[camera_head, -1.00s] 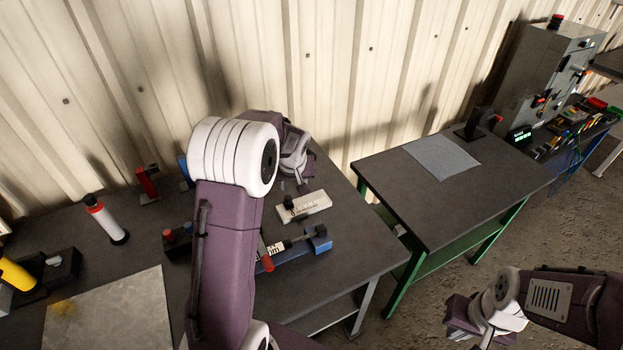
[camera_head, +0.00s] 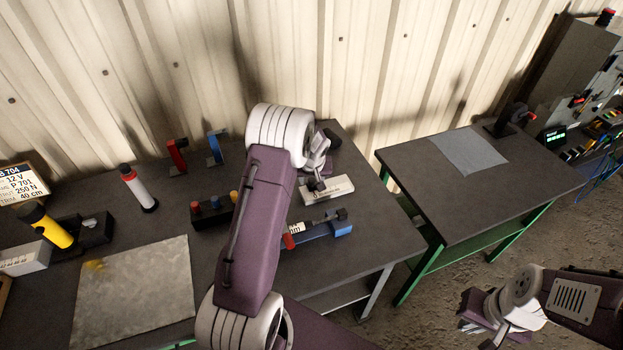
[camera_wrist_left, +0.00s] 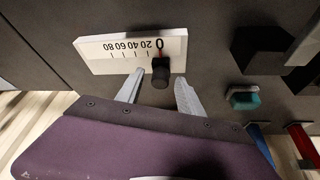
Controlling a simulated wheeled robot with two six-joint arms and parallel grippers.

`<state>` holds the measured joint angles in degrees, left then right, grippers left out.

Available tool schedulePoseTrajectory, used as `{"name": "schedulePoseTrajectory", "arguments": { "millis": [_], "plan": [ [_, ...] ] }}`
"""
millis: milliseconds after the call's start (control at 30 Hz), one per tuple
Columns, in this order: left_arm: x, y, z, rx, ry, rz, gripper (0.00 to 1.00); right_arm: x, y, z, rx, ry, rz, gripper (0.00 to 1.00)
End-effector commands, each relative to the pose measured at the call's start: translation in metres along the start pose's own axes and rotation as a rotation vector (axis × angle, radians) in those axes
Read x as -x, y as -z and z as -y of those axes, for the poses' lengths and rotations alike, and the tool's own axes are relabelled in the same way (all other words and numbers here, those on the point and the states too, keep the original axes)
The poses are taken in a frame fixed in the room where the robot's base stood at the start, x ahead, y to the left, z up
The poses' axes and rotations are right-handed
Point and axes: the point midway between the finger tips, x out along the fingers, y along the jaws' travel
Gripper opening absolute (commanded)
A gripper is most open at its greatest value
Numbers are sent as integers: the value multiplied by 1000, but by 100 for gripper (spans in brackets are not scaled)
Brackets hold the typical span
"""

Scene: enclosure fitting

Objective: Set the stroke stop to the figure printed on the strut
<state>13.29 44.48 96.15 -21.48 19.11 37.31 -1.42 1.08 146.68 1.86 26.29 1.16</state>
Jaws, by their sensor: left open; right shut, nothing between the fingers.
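The stroke stop is a white scale plate (camera_head: 340,190) with a black knob (camera_head: 316,184) on the left table. In the left wrist view the scale (camera_wrist_left: 112,52) reads 0, 20, 40, 60, 80, upside down. The knob (camera_wrist_left: 160,70) and its red pointer are at the 0 end. My left gripper (camera_wrist_left: 159,93) is open, its fingers on either side of the knob; contact is unclear. The strut (camera_head: 318,224), with a red end and white label, lies on a blue holder (camera_head: 343,228); its print is too small to read. My right gripper (camera_head: 482,312) is shut and empty over the floor.
A placard (camera_head: 22,187) at far left shows "12 V", "250 N" and "40 cm". A red-capped white cylinder (camera_head: 139,188), a yellow cylinder (camera_head: 52,230) and a grey plate (camera_head: 135,292) are on the left table. The green-legged table (camera_head: 480,190) is mostly clear.

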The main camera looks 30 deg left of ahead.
Motion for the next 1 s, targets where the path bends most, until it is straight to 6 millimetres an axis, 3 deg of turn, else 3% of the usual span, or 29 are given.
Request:
{"name": "schedulePoseTrajectory", "arguments": {
  "millis": [67, 233, 267, 1000],
  "plan": [
    [0, 0, 0, 0, 0, 0, 44, 0, 0, 0, 0, 0, 0, 0],
    [0, 0, 0, 0, 0, 0, 3, 0, 0, 0, 0, 0, 0, 0],
    [0, 0, 0, 0, 0, 0, 0, 0, 0, 0, 0, 0, 0, 0],
    [1, 0, 0, 1, 0, 1, 0, 0, 0, 0, 0, 0, 0, 0]
  ]
}}
